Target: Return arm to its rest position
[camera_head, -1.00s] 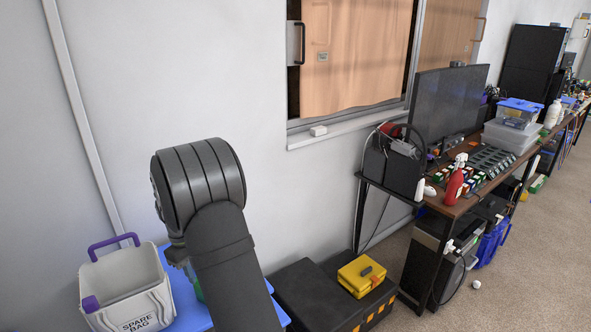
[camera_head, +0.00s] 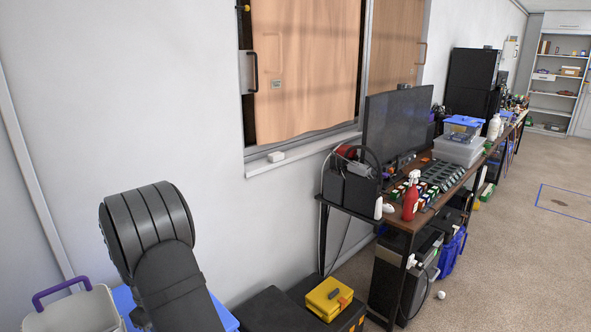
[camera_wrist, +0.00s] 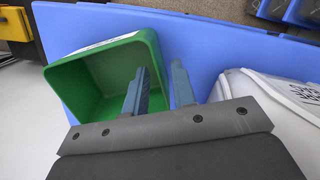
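My gripper (camera_wrist: 158,88) shows in the wrist view with its two fingers apart and nothing between them. It is above a blue table top (camera_wrist: 200,50), close to an empty green bin (camera_wrist: 100,78). I cannot tell whether a finger touches the bin. In the head view my dark grey arm rises at the lower left, and the gripper is hidden behind or below it.
A white bag-like container (camera_head: 75,312) with a purple handle stands left of my arm. A yellow case (camera_head: 329,297) sits on a black box at right. A desk (camera_head: 405,215) with a monitor (camera_head: 397,125) stands further right. Carpet (camera_head: 510,240) is open beyond.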

